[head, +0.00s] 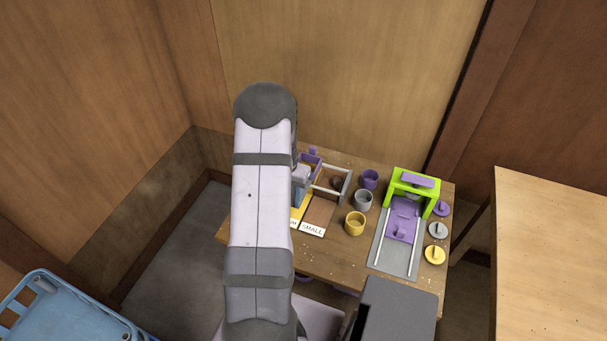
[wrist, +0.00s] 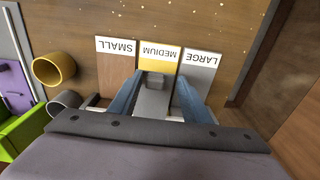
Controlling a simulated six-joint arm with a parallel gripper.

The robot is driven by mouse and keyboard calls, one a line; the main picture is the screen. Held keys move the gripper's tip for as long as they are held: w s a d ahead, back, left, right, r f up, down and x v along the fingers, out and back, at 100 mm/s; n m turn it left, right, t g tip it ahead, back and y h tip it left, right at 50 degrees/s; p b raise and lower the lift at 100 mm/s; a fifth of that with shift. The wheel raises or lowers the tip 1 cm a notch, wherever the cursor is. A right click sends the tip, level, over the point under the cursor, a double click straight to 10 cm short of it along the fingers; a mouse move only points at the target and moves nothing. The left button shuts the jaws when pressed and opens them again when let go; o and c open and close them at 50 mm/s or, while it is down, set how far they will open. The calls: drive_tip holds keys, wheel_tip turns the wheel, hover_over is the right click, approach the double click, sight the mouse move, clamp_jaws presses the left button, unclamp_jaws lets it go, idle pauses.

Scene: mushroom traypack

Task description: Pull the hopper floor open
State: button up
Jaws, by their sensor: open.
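My gripper (wrist: 160,82) points down over the sorting lanes, its two blue fingers apart. In the wrist view a grey block (wrist: 152,101) with a small raised knob lies between the fingers, over the MEDIUM lane. It looks like part of the hopper floor, but I cannot tell for sure; no clear contact with the fingers shows. In the head view a purple walled piece (head: 313,157), perhaps the hopper, shows behind the gripper. My arm hides much of it. A grey railed frame (head: 345,186) stands to its right.
SMALL, MEDIUM and LARGE lanes (wrist: 116,46) lie side by side. Yellow, grey and purple cups (head: 355,223) stand right of them. Further right are a green frame with a purple slide (head: 403,220) and several lids (head: 435,254). The table's front edge is close by.

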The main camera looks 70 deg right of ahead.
drive_tip(key=shift+s+a+r+p, duration=0.1)
drive_tip(key=shift+a+r+p, duration=0.2)
drive_tip(key=shift+r+p, duration=0.5)
drive_tip(key=shift+s+a+r+p, duration=0.1)
drive_tip(key=shift+a+r+p, duration=0.15)
drive_tip(key=shift+r+p, duration=0.55)
drive_tip(key=shift+f, duration=0.15)
